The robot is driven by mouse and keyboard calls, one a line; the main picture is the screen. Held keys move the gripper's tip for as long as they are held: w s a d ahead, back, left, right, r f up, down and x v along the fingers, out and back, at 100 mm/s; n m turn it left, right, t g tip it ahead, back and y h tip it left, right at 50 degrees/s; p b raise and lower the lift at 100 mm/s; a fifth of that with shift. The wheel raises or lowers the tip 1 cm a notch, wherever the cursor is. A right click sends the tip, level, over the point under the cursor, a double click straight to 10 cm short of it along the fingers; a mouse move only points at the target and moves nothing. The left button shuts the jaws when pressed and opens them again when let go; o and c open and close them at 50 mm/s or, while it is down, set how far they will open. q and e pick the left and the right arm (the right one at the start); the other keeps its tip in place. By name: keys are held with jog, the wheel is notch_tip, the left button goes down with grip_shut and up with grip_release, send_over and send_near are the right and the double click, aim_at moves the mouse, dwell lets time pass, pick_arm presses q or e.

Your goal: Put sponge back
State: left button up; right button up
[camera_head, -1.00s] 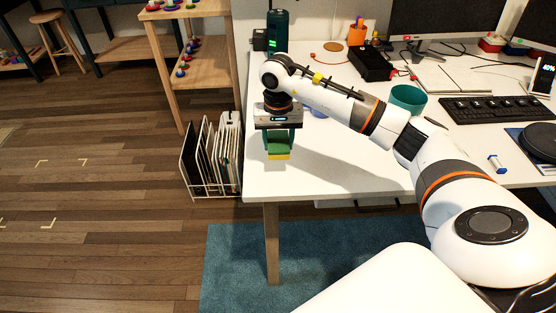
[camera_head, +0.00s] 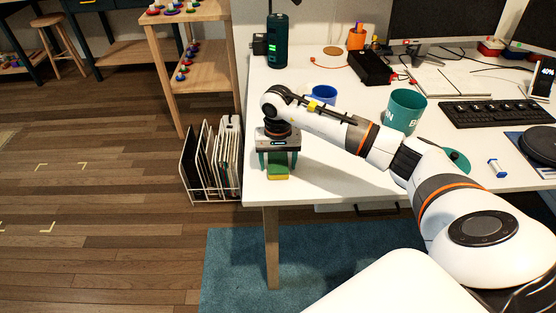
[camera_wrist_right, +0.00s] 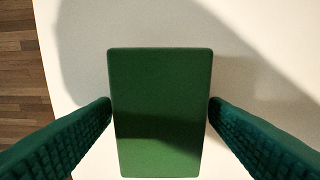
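The sponge (camera_head: 278,172), green with a yellow underside, lies flat on the white desk (camera_head: 340,178) near its front left corner. In the right wrist view the sponge (camera_wrist_right: 160,100) is a green rectangle between the two fingers, partly in shadow. My right gripper (camera_head: 278,163) is directly above it in the head view, with its teal fingers spread wider than the sponge. In the right wrist view my right gripper (camera_wrist_right: 160,108) has a finger at each side of the sponge, close to its edges. My left gripper is out of view.
A keyboard (camera_head: 495,112) lies at the right. A wire rack (camera_head: 215,160) with folders stands on the floor left of the desk. The front desk edge is close to the sponge.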

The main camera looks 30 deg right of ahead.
aim_at(278, 161)
jog(key=shift+r, duration=0.2)
notch_tip(278, 161, up, 12)
dwell(0.5)
dwell(0.4)
